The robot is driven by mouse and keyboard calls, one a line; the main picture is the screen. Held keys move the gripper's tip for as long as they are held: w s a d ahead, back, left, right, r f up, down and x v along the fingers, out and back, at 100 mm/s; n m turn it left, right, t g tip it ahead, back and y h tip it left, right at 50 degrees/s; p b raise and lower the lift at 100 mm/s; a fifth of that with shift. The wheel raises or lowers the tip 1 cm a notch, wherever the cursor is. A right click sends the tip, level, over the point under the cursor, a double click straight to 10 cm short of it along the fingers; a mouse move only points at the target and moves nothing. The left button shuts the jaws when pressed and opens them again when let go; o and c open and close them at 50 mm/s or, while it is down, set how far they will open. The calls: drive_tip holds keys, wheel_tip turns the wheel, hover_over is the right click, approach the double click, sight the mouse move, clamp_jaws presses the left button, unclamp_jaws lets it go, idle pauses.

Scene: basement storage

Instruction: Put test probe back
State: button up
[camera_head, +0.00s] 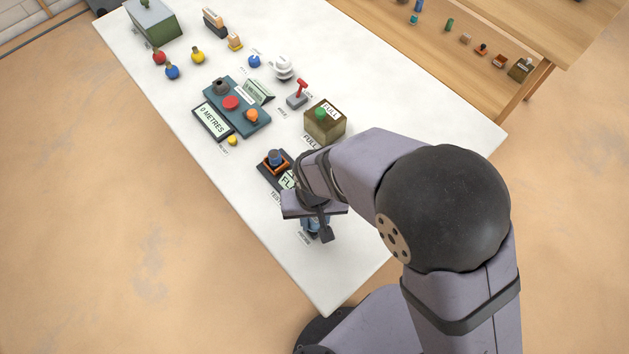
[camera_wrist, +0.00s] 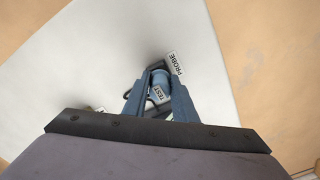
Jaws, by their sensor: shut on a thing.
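My gripper (camera_wrist: 159,97) is shut on the test probe (camera_wrist: 159,80), a small blue-grey cylindrical piece with a white TEST tag. In the head view, my gripper (camera_head: 316,224) is near the table's front end, and the wrist mostly hides the probe. A dark shape lies behind the probe in the wrist view; I cannot tell whether they touch. A white PROBE label (camera_wrist: 175,63) is beside it. A dark tester unit (camera_head: 275,176) with an orange-rimmed holder and a greenish display is just left of my wrist. A partly hidden label is at its front.
The white table (camera_head: 240,185) also holds a teal panel (camera_head: 240,103) with red and orange knobs, a FULL box (camera_head: 325,122), a red-handled lever (camera_head: 298,94), coloured knobs and a green box (camera_head: 155,22). The table's near end is bare. A wooden shelf (camera_head: 440,65) stands behind.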

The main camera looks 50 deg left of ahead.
sight(315, 220)
drive_tip(key=shift+f, duration=0.1)
drive_tip(key=o, duration=1)
drive_tip(key=shift+o, duration=0.2)
wheel_tip(315, 220, up, 12)
drive_tip(key=b, duration=0.1)
drive_tip(key=shift+b, duration=0.3)
